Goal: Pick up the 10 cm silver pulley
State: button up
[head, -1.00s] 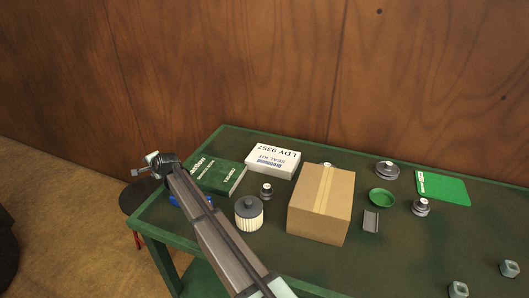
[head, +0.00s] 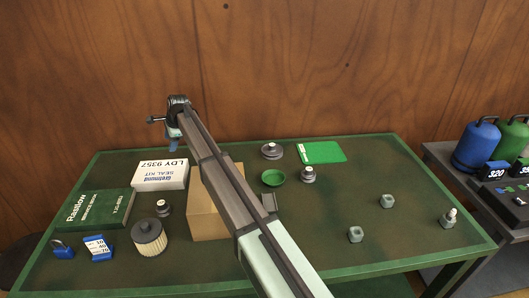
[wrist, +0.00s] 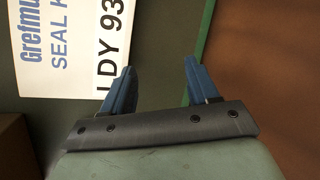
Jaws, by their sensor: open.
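Several silver-grey pulley-like parts stand on the green table. The widest-looking one (head: 271,151) is at the back middle, a smaller one (head: 308,175) is to its right and nearer, and another (head: 164,208) is at the left by the filter. I cannot tell from the pictures which is the 10 cm one. My gripper (head: 173,140) is raised near the table's back edge, by the seal kit box and left of these back pulleys. In the wrist view my gripper (wrist: 158,70) is open and empty, its blue fingers apart. No pulley shows there.
The seal kit box (head: 160,176) lies below my gripper. A cardboard box (head: 207,219) stands mid-table, partly hidden by my arm. A green dish (head: 273,178), green card (head: 321,152) and filter (head: 148,237) are near. The right middle of the table is mostly free.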

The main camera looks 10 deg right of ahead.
jog(key=w+d+r+m+g+h, duration=0.1)
jog(key=d+r+m, duration=0.15)
jog(key=d, duration=1.15)
jog(key=w+d+r+m+g+h, duration=0.1)
jog(key=d+r+m+h, duration=0.15)
jog(key=d, duration=1.15)
jog(key=w+d+r+m+g+h, duration=0.1)
jog(key=w+d+r+m, duration=0.15)
jog(key=d, duration=1.15)
send_over(272, 144)
jog(key=shift+m, duration=0.45)
notch_tip(272, 144, down, 9)
jog(key=shift+w+f, duration=0.1)
jog(key=shift+s+f, duration=0.2)
jog(key=shift+f, duration=2.3)
grip_shut()
